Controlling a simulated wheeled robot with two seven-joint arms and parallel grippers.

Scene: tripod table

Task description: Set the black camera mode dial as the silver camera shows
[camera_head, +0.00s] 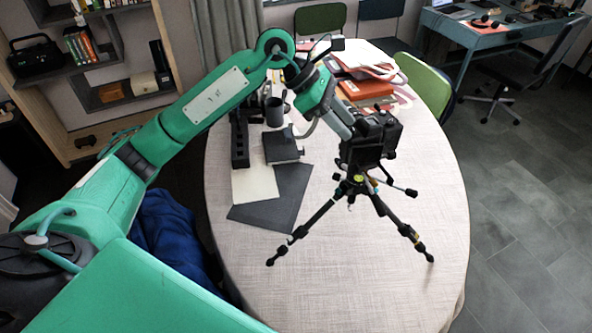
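A black camera (371,141) is mounted on a black tripod (357,185) that stands with spread legs on the table. My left arm reaches in from the left, and its gripper (350,126) is at the upper left of the black camera, touching it or very close. The fingertips are small and partly lost against the camera, so I cannot tell whether they are open or shut. The mode dial is too small to make out. I cannot pick out a silver camera in this view. My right gripper is not in view.
The oval table (350,285) has a pale cloth, clear at the front and right. Behind the arm are a dark mug (274,113), a black box (282,147) and orange books (366,89). Dark paper (272,200) lies left of the tripod. A green chair (427,85) stands behind.

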